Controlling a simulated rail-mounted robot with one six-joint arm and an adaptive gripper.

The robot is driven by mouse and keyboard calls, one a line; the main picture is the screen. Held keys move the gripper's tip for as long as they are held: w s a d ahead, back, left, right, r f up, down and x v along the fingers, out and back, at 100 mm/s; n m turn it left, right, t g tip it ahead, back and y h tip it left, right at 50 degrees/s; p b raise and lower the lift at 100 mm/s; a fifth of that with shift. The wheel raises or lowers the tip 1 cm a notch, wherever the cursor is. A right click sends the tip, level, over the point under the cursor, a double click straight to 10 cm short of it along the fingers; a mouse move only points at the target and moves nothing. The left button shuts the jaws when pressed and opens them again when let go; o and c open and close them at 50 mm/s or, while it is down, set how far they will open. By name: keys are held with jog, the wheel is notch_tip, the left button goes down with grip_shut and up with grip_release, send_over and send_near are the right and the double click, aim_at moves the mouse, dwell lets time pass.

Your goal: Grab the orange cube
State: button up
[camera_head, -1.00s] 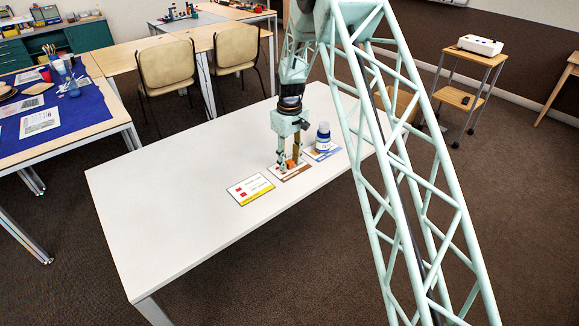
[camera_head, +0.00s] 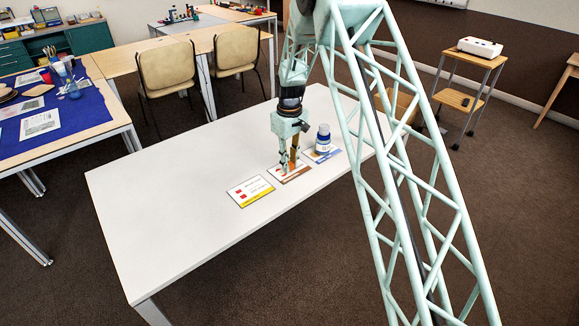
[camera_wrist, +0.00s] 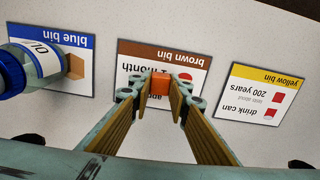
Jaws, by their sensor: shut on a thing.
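The orange cube (camera_wrist: 160,84) is between the fingertips of my gripper (camera_wrist: 159,92) in the wrist view, over the brown bin card (camera_wrist: 190,52). My gripper is shut on it, one finger against each side. In the head view my gripper (camera_head: 289,168) points down at the brown-edged card (camera_head: 294,175), and its fingers mostly hide the cube. I cannot tell whether the cube touches the card.
A bottle with a blue cap (camera_head: 323,138) stands on the blue bin card (camera_wrist: 74,42), beside my gripper. The yellow bin card (camera_head: 250,190) lies on the other side. The white table (camera_head: 170,210) is clear to the left.

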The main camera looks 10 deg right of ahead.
jog(key=shift+r, duration=0.1)
jog(key=shift+r+p, duration=0.55)
jog(key=shift+r, duration=0.95)
jog(key=shift+s+r, duration=0.1)
jog(key=shift+r, duration=0.15)
jog(key=s+a, duration=0.1)
jog(key=s, duration=0.4)
jog(key=s+a+r+p, duration=0.1)
jog(key=s+a, duration=0.1)
jog(key=s, duration=0.3)
jog(key=s+a+p, duration=0.1)
jog(key=s+a, duration=0.1)
jog(key=s, duration=0.3)
jog(key=shift+a+r, duration=0.1)
jog(key=shift+r, duration=0.1)
